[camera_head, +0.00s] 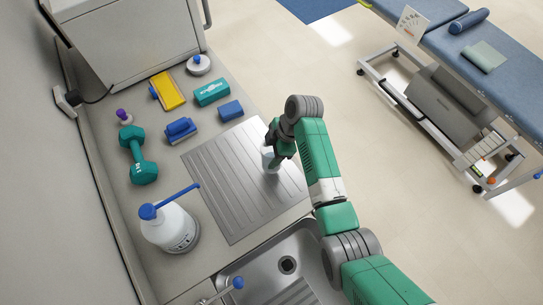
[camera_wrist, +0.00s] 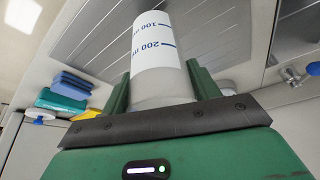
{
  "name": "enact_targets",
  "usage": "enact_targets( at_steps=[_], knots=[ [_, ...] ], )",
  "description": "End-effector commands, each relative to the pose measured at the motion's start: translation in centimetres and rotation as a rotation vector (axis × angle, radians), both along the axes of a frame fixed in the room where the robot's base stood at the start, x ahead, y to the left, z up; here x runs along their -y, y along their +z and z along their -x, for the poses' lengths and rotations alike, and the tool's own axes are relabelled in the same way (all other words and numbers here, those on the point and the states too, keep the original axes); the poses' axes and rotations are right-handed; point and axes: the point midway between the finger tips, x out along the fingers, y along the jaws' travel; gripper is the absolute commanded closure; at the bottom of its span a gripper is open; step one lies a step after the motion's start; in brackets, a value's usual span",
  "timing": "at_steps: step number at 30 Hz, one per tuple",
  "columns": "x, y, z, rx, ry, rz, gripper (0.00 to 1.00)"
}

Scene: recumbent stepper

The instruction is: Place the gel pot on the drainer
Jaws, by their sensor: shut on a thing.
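The gel pot is a white cylinder with blue volume marks, large in the wrist view (camera_wrist: 155,45). My gripper (camera_wrist: 160,85) is shut on it, with a green finger on each side. In the head view the pot (camera_head: 268,158) shows as a small pale shape under my gripper (camera_head: 274,148), partly hidden by it. The drainer (camera_head: 225,185) is a ribbed steel board, and the pot is over its right part in the head view. The drainer also fills the background of the wrist view (camera_wrist: 100,35). I cannot tell whether the pot touches it.
A steel sink (camera_head: 288,265) adjoins the drainer's near side. A white pump bottle (camera_head: 170,228) and a green dumbbell (camera_head: 138,155) stand left.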

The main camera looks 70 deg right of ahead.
Motion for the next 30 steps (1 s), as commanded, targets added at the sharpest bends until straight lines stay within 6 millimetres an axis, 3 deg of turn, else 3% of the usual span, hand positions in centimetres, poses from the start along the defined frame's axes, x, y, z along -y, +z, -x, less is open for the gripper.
enact_targets(
  at_steps=[8,19,20,23,30],
  knots=[
    [-0.1,-3.3,0.0,0.000,0.000,-0.001,0.65],
    [0.0,-3.9,0.0,0.001,0.001,0.001,0.65],
    [0.0,-3.9,0.0,0.001,0.001,0.001,0.38],
    [-0.1,-3.8,0.0,0.001,0.001,0.001,0.18],
    [-0.1,-3.7,0.0,0.001,0.001,0.001,0.18]
  ],
)
